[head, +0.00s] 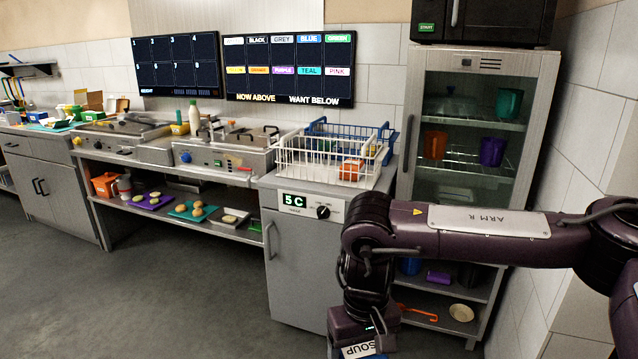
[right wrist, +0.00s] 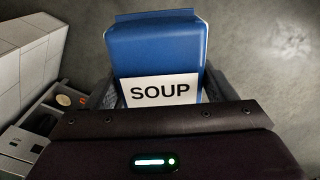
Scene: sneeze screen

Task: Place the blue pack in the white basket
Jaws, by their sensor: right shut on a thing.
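The blue pack (right wrist: 156,48) fills the middle of the right wrist view, with a white label reading SOUP. My right gripper (right wrist: 158,92) is shut on it, one finger on each side. In the head view, the white label and a sliver of blue show at the bottom edge, below my right wrist; most of the pack is cut off. The white basket (head: 300,160) is a wire basket on top of the counter, farther back and higher than the pack. An orange item (head: 351,169) sits in it. My left gripper is not in view.
A blue wire basket (head: 385,136) stands behind the white one. A glass-door cabinet (head: 470,100) with cups rises at the right. The cabinet front (head: 297,262) with the 5 C display is below the basket. Fryers stand to the left. The floor (head: 150,290) at left is clear.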

